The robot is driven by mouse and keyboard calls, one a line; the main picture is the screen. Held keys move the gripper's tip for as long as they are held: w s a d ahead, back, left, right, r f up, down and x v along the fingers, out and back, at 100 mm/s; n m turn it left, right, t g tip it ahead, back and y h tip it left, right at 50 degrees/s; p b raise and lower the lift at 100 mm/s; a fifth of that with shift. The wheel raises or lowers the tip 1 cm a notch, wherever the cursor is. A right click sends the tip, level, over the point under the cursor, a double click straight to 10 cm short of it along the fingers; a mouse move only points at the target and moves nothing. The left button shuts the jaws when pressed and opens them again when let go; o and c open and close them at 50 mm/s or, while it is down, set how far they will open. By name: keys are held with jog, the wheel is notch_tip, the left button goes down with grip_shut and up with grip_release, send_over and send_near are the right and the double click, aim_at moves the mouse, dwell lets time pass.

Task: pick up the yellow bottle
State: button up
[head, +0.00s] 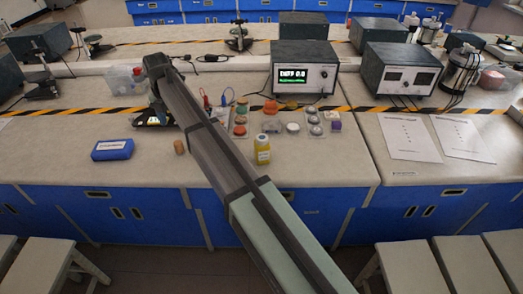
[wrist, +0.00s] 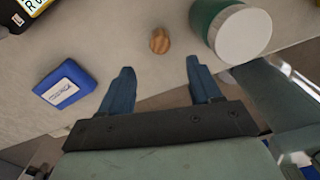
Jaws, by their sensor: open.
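The yellow bottle (head: 262,150) stands upright near the front of the bench in the head view, just right of my arm. It has a pale cap and a label. It is not visible in the wrist view. My gripper (wrist: 160,66) is open and empty in the wrist view, its two dark blue fingers spread apart. The fingers are not clearly visible in the head view. A small brown wooden piece (wrist: 160,40) shows beyond the fingertips, and a blue box (wrist: 66,84) lies left of them.
The blue box (head: 113,150) and brown piece (head: 180,147) lie left of my arm. Several small coloured items (head: 270,107) sit behind the bottle. A display instrument (head: 303,72) stands farther back. The bench (head: 320,165) right of the bottle is clear. Its front edge is close.

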jog(key=o, duration=0.3)
notch_tip(320, 180, up, 9)
jog(key=m, duration=1.2)
send_over(261, 137)
notch_tip(261, 137, down, 4)
jog(key=r, duration=0.1)
notch_tip(261, 137, down, 10)
jog(key=shift+s+d+f, duration=0.1)
jog(key=shift+f, duration=1.2)
jog(key=shift+d+f, duration=0.1)
jog(key=shift+f, duration=1.2)
